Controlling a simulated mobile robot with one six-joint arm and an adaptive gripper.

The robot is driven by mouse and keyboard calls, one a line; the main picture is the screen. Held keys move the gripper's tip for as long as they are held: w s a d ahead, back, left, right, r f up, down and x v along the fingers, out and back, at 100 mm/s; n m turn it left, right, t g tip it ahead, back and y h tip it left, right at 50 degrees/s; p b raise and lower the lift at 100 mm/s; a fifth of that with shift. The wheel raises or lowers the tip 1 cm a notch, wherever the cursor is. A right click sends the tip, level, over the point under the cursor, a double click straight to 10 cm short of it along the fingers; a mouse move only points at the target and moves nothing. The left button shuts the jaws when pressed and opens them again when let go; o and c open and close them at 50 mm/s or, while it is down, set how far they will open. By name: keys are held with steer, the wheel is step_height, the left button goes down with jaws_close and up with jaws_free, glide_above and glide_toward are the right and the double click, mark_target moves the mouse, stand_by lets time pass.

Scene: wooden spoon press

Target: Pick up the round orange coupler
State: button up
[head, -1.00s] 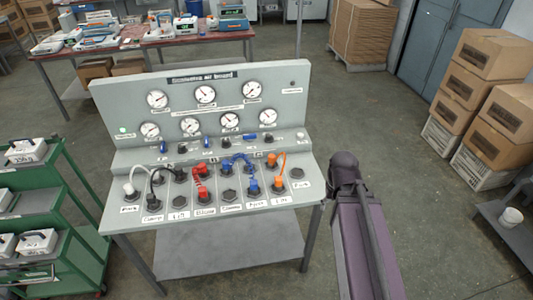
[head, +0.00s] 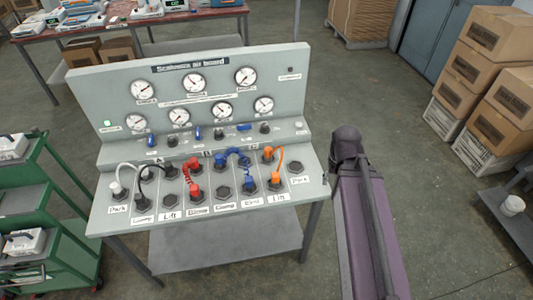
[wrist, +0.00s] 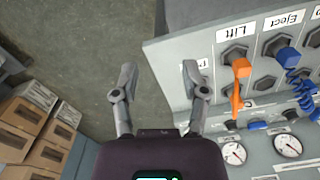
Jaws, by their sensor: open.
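An orange hose joins two orange couplers on the grey air board (head: 110,213). One orange coupler (head: 275,184) sits on the front-row port labelled Lift, near the board's right end. The other orange coupler (head: 268,153) sits in the row behind it. Which of the two is round I cannot tell. In the wrist view the Lift-port orange coupler (wrist: 240,67) shows right of my gripper (wrist: 160,76), with the orange hose running down from it. My gripper is open and empty, over the floor beside the board's edge, apart from both couplers.
A blue coupler (head: 249,184) with a coiled hose stands left of the Lift-port orange coupler. Red couplers (head: 195,189), black and white ones are further left. Gauges stand on the upright panel (head: 281,80). A green cart (head: 75,205) is at the left; cardboard boxes (head: 484,75) at the right.

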steer(key=shift+o, duration=0.6)
steer(key=shift+d, duration=0.1)
steer(key=o, duration=0.3)
steer(key=shift+w, duration=0.1)
steer(key=n+b, duration=0.2)
steer(key=n, duration=0.6)
glide_above(268, 148)
steer(key=shift+w+f, duration=0.2)
steer(key=shift+f, duration=0.55)
steer(key=shift+f, duration=0.15)
step_height(268, 148, down, 8)
steer(key=b, duration=0.8)
steer(key=shift+f, duration=0.2)
